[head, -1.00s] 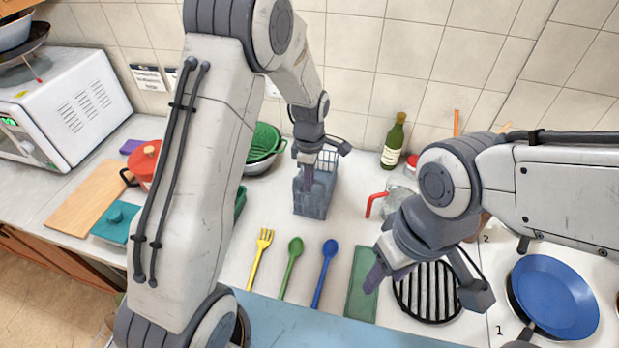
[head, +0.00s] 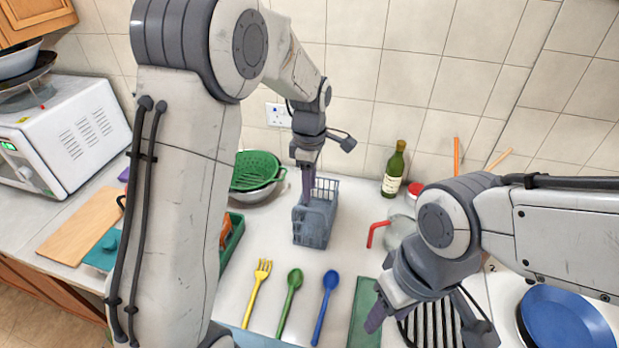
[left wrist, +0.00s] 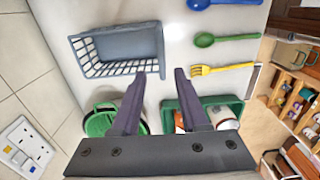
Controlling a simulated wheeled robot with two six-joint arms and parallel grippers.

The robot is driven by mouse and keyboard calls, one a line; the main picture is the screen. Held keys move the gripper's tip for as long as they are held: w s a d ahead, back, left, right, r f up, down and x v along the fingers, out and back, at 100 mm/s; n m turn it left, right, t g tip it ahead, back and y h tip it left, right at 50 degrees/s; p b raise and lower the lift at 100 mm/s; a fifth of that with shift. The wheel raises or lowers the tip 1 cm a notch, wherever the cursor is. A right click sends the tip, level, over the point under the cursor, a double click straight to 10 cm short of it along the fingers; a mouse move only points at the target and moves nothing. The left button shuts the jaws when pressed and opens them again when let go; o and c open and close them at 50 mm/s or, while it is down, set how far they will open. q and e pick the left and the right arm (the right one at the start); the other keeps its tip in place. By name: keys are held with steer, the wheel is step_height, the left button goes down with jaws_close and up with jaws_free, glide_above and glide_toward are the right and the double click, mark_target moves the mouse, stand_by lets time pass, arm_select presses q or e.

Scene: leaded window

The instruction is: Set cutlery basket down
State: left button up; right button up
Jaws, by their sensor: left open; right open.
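The grey-blue cutlery basket (head: 312,228) stands on the pale counter (head: 262,215) near the back wall, and no cutlery shows in it. It also shows in the left wrist view (left wrist: 125,43), clear of the fingers. My left gripper (head: 307,190) is open above the back of the basket, with nothing between its fingers (left wrist: 158,74). A yellow fork (head: 258,290), a green spoon (head: 288,300) and a blue spoon (head: 325,305) lie in front of the basket. My right gripper (head: 375,318) is open and empty over the front right of the counter, its fingers partly hidden.
A green colander (head: 252,172) in a bowl and a green crate (head: 236,240) are left of the basket. A red-handled glass jug (head: 398,232) and a bottle (head: 394,172) are to the right.

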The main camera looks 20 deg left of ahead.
arm_select(q)
steer(key=s+d+r+m, duration=0.6)
steer(key=s+d+m, duration=0.2)
steer(key=s+m, duration=0.35)
steer(key=s+d+f+m+h, duration=0.1)
steer(key=s+m, duration=1.3)
steer(key=s, duration=0.2)
steer(key=shift+s+d+f, duration=0.15)
steer(key=shift+f, duration=0.25)
step_height(320, 180, down, 5)
steer(key=b, duration=0.5)
steer(key=shift+r, duration=0.1)
